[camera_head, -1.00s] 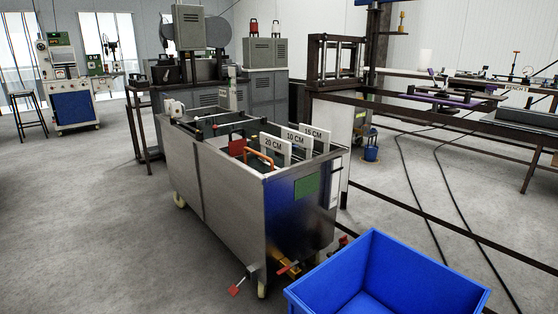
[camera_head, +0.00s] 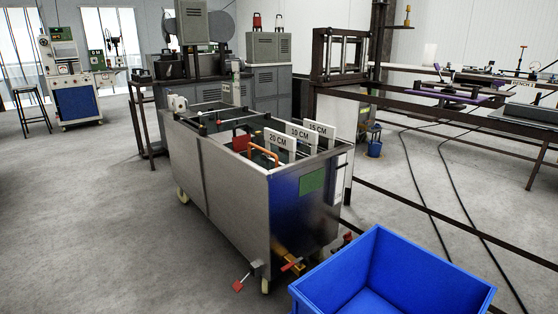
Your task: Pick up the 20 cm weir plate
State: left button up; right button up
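The 20 cm weir plate (camera_head: 279,145) is a pale upright plate with a "20 CM" label. It stands at the near right end of the steel tank (camera_head: 228,188), the leftmost of three labelled plates. The 10 cm plate (camera_head: 301,133) and the 15 cm plate (camera_head: 319,130) stand beside it to the right. The lower parts of the plates are hidden by the tank wall. Neither of my grippers shows in the head view.
A blue open bin (camera_head: 392,270) is in the right foreground. An orange bent pipe (camera_head: 262,152) is in the tank beside the 20 cm plate. Red-handled valves (camera_head: 238,286) stick out low at the tank's front. Dark rails (camera_head: 440,222) and cables cross the right floor.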

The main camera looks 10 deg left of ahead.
aim_at(288, 142)
jog(key=i+j, duration=0.2)
jog(key=j, duration=0.15)
jog(key=i+j+z, duration=0.15)
jog(key=i+j, duration=0.3)
jog(key=j, duration=0.25)
jog(key=i+j+z, duration=0.15)
jog(key=j, duration=0.2)
jog(key=i+j, duration=0.25)
jog(key=j, duration=0.15)
jog(key=i+j+z, duration=0.15)
jog(key=j, duration=0.2)
